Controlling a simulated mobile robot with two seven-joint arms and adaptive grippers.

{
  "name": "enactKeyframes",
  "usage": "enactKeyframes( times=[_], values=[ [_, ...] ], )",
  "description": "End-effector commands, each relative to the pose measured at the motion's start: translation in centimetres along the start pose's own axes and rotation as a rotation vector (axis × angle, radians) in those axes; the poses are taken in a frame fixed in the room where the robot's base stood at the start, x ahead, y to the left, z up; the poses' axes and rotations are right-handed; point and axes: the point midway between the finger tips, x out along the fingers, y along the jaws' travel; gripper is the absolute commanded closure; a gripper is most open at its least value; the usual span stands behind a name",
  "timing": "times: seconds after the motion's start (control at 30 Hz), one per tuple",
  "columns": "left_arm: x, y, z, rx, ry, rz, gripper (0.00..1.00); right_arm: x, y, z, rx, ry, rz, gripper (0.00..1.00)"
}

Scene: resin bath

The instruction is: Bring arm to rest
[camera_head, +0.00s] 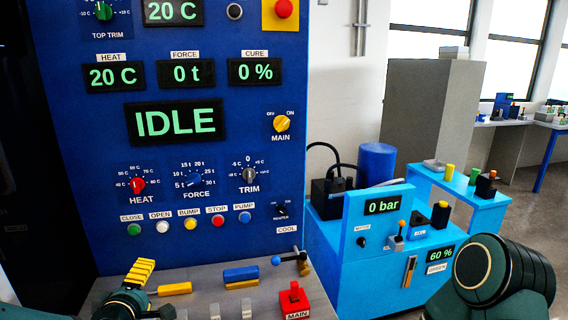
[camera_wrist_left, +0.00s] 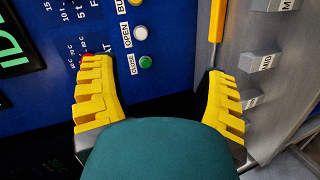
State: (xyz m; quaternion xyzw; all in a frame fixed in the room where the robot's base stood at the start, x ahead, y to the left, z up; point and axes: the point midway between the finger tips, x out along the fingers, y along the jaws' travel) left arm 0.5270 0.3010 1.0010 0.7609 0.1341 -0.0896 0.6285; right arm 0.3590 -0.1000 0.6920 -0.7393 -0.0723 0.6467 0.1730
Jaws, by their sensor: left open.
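My left gripper (camera_head: 139,274) is at the lower left of the head view, in front of the blue press panel (camera_head: 90,130). One ridged yellow finger shows clearly there. In the left wrist view the gripper (camera_wrist_left: 160,90) has its two yellow fingers wide apart, with nothing between them. The green CLOSE button (camera_wrist_left: 146,62) and white OPEN button (camera_wrist_left: 140,33) show beyond the gap. My right arm shows as a dark rounded link at the lower right of the head view; its gripper is out of view.
A grey ledge (camera_head: 215,290) below the panel carries a yellow bar (camera_head: 174,288), a blue block (camera_head: 241,272) and a red MAIN switch (camera_head: 293,301). A light-blue pump unit (camera_head: 345,270) stands to the right. The panel reads IDLE.

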Motion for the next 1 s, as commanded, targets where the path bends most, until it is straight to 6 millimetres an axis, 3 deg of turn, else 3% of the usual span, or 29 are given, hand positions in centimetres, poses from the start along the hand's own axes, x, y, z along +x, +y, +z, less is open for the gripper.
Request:
enactKeyframes(
  times=[0.13, 0.27, 0.4, 0.6, 0.8, 1.0],
  values=[
    [1.5, -6.5, 5.8, 0.164, -0.165, -0.166, 0.27, -0.1, 0.0, 0.1, 0.0, -0.001, 0.0, 1.0],
    [1.2, -13.3, 11.7, 0.358, -0.367, -0.311, 0.27, -0.1, 0.0, 0.1, 0.0, -0.001, 0.0, 1.0],
    [-1.1, -20.4, 17.8, 0.58, -0.622, -0.428, 0.27, -0.1, 0.0, 0.1, 0.0, -0.001, 0.0, 1.0],
    [-5.9, -27.8, 23.2, 0.832, -0.946, -0.51, 0.27, -0.1, 0.0, 0.1, 0.001, -0.001, 0.0, 1.0],
    [-8.3, -30.6, 24.9, 0.934, -1.09, -0.525, 0.27, -0.1, 0.0, 0.1, 0.0, -0.001, 0.0, 1.0],
    [-8.5, -30.7, 25.0, 0.943, -1.099, -0.523, 0.27, -0.1, 0.0, 0.1, 0.0, -0.001, 0.0, 1.0]
  ],
)
